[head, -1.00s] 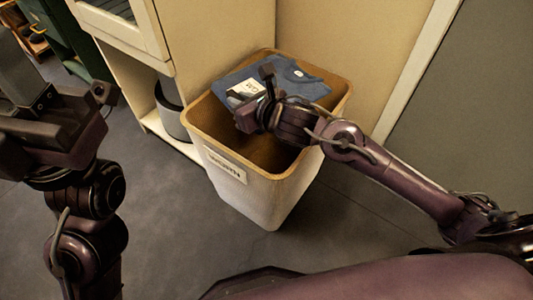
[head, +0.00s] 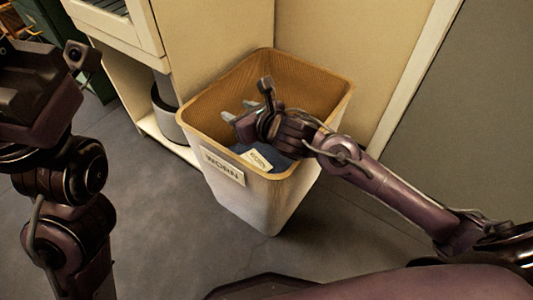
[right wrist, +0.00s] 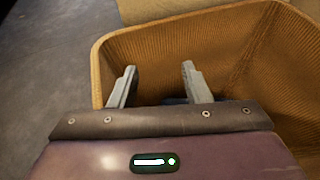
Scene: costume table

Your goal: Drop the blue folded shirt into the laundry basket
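The laundry basket (head: 250,205) stands on the floor, white outside and tan inside, with a label reading "WORN" on its front. The blue folded shirt (head: 283,160) lies low inside it with a pale tag; my right gripper and the basket's front rim hide much of it. My right gripper (head: 236,112) is over the basket opening, with its fingers apart and nothing between them. In the right wrist view the open fingers (right wrist: 158,88) point into the basket (right wrist: 200,40). My left arm is at the left edge; its fingertips are not clearly seen.
A cream cabinet (head: 215,45) with an open lower shelf stands behind and left of the basket. A grey round bin (head: 165,115) sits on that shelf. A pale door frame (head: 415,75) is at the right. The grey floor around the basket's front is clear.

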